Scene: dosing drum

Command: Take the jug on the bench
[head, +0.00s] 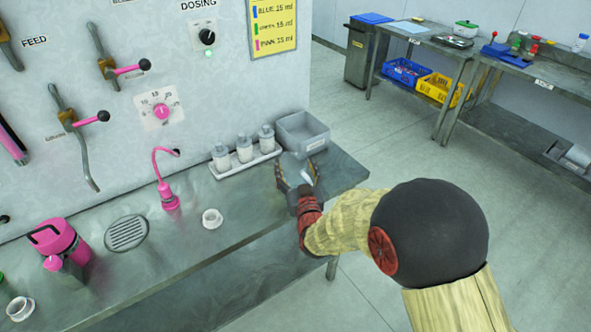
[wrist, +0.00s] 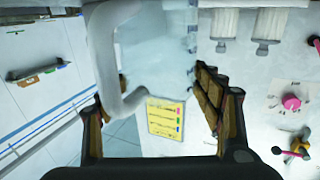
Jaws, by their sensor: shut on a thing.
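A clear, greyish jug (head: 291,167) is at the right end of the bench (head: 338,172), in front of a grey bin. My gripper (head: 297,176) is shut on it from the front right. In the wrist view the jug (wrist: 158,50) fills the space between the fingers, with its pale looped handle (wrist: 128,98) near the left finger. The fingers and arm hide part of the jug in the head view. I cannot tell whether its base touches the bench.
An open grey bin (head: 303,135) and a tray of white bottles (head: 245,165) stand close behind. A white cup (head: 212,218), pink spout (head: 168,195), drain (head: 126,233) and pink vessel (head: 60,240) are further left. Open floor (head: 400,150) lies to the right.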

